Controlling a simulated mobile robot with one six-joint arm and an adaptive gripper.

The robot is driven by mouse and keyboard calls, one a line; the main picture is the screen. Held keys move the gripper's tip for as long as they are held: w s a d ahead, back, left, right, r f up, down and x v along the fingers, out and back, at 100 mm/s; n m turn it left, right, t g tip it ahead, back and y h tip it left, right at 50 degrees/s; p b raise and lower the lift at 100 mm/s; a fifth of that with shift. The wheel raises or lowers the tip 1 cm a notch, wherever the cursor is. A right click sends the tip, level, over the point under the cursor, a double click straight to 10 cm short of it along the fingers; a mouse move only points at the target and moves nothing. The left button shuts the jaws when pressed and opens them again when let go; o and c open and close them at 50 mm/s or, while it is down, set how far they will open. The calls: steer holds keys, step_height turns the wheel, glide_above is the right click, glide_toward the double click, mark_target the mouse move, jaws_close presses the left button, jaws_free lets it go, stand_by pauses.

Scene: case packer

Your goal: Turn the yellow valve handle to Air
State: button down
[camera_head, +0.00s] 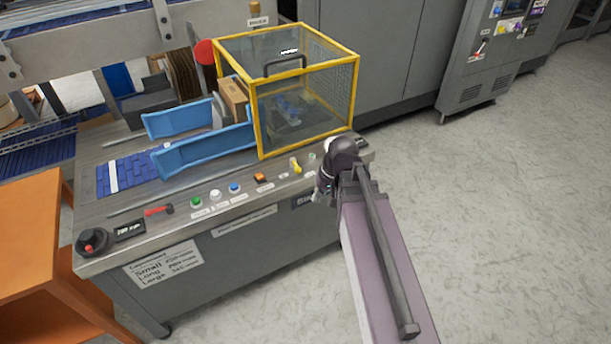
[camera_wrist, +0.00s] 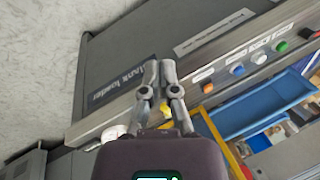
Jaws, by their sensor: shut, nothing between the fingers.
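The small yellow valve handle (camera_head: 295,166) is on the control panel's front edge, right of the orange switch, in the head view. In the wrist view a yellow bit (camera_wrist: 165,111) shows behind my finger linkages, mostly covered by them. My gripper (camera_wrist: 160,66) has its fingertips close together and empty, over the panel's front side. In the head view my gripper (camera_head: 320,190) is at the panel's right front corner, a little right of the handle. I cannot make out contact with it. The Air marking is not readable.
Green (camera_head: 196,202), white (camera_head: 215,194) and blue (camera_head: 235,187) buttons and an orange switch (camera_head: 261,178) line the panel left of the handle. A yellow-framed guard cage (camera_head: 304,92) stands just behind. Open floor (camera_head: 500,220) lies to the right.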

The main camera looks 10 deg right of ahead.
mark_target(295, 166)
steer(key=w+d+f+m+t+y+b, duration=0.2)
steer(key=w+d+f+t+y+b, duration=0.15)
steer(key=w+f+y+b, duration=0.55)
steer(key=w+d+r+m+t+b, duration=0.1)
steer(key=w+d+m+t+b, duration=0.2)
steer(key=w+d+t+b, duration=0.2)
steer(key=w+d+b, duration=0.3)
steer(key=d+b, duration=0.1)
steer(key=b, duration=0.3)
steer(key=shift+w+d+r+y, duration=0.15)
steer(key=shift+w+d+y, duration=0.05)
steer(key=shift+w+y, duration=0.1)
steer(key=shift+a+t, duration=0.1)
steer(key=shift+t, duration=0.15)
steer(key=b+x, duration=0.1)
steer(key=x, duration=0.9)
steer(key=shift+w+b, duration=0.1)
steer(key=shift+b, duration=0.3)
steer(key=shift+s+a+f, duration=0.15)
steer(key=shift+s+a, duration=0.05)
steer(key=shift+a, duration=0.35)
steer(key=shift+s+a+f, duration=0.15)
steer(key=shift+a, duration=0.45)
steer(key=shift+a+f+b, duration=0.1)
steer(key=shift+a+b, duration=0.2)
steer(key=shift+a, duration=0.45)
